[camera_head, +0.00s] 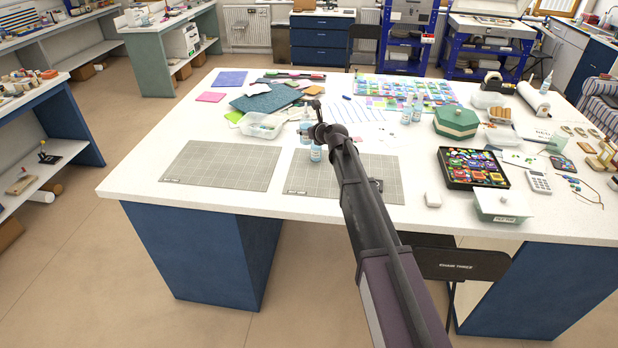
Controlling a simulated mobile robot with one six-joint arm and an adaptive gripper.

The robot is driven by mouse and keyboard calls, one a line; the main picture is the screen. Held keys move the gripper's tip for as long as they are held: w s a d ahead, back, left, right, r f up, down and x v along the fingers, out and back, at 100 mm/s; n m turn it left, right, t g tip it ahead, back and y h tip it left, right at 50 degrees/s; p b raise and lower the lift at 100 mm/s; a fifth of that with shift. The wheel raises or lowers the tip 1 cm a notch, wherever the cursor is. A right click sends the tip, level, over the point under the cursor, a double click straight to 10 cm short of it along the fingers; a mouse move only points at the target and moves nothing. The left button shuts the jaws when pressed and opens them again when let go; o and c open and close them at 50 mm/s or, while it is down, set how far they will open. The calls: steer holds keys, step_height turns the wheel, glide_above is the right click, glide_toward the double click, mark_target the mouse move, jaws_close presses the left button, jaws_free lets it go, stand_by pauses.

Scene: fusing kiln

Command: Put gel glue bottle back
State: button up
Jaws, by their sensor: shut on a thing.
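My gripper (318,138) is at the end of my dark arm, above the right-hand grey cutting mat (300,184). It is shut on a small pale-blue bottle with a white label (315,153), which looks like the gel glue bottle. The bottle hangs roughly upright below the gripper near the mat's upper left corner; I cannot tell whether its base touches the mat. The fingers are small and partly hidden by the wrist. A similar bottle (305,127) stands just behind it. Two more bottles (406,116) (418,109) stand together farther right.
A clear tub (261,124) is left of the gripper. A second grey mat (221,165) lies bare on the white table (142,172). A green hexagonal box (456,121), a tray of colored pieces (443,167), a lidded box (502,206) and a calculator (538,183) crowd the right.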

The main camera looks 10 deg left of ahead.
steer(key=shift+d, duration=0.1)
steer(key=s+d+f+b, duration=0.2)
steer(key=s+f+b, duration=0.3)
steer(key=s, duration=0.2)
steer(key=s+d+f+b, duration=0.3)
steer(key=s+f+b, duration=0.2)
steer(key=s, duration=0.3)
steer(key=shift+s+f+b, duration=0.3)
steer(key=shift+f+b, duration=0.05)
steer(key=shift+b, duration=0.05)
steer(key=shift+w+d, duration=0.1)
steer(key=w+a, duration=0.1)
steer(key=w, duration=0.3)
steer(key=w+a+f+b, duration=0.1)
steer(key=w+a, duration=0.1)
steer(key=w, duration=0.3)
steer(key=w+a, duration=0.1)
steer(key=w, duration=0.4)
steer(key=shift+a+f, duration=0.15)
steer(key=shift+f, duration=0.05)
steer(key=shift+w+a, duration=0.2)
steer(key=shift+w, duration=0.4)
step_height(320, 180, down, 4)
steer(key=b, duration=0.4)
steer(key=shift+r, duration=0.15)
